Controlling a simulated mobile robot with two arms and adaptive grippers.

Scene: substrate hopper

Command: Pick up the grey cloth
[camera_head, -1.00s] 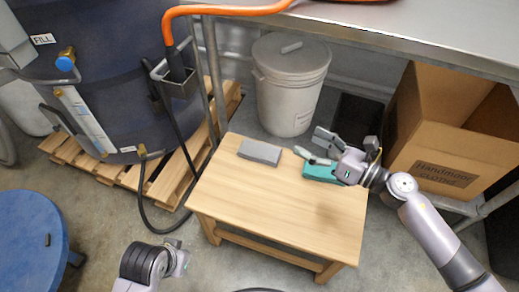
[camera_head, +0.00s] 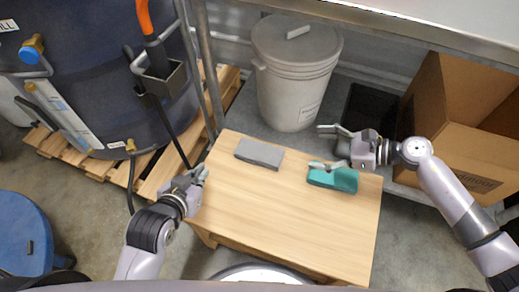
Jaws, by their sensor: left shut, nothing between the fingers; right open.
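The grey cloth (camera_head: 259,153) lies folded flat on the wooden table (camera_head: 270,215), near its back left edge. My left gripper (camera_head: 198,176) is shut and empty at the table's left edge, to the left of and nearer than the cloth. My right gripper (camera_head: 322,147) is open at the table's back right, above and behind a teal cloth (camera_head: 333,179). It is to the right of the grey cloth and apart from it.
A lidded white bucket (camera_head: 292,85) stands behind the table. A cardboard box (camera_head: 462,130) is at the right. A dark tank (camera_head: 90,70) on a wooden pallet (camera_head: 155,185) and a blue round stool (camera_head: 22,235) are at the left. The table's front is clear.

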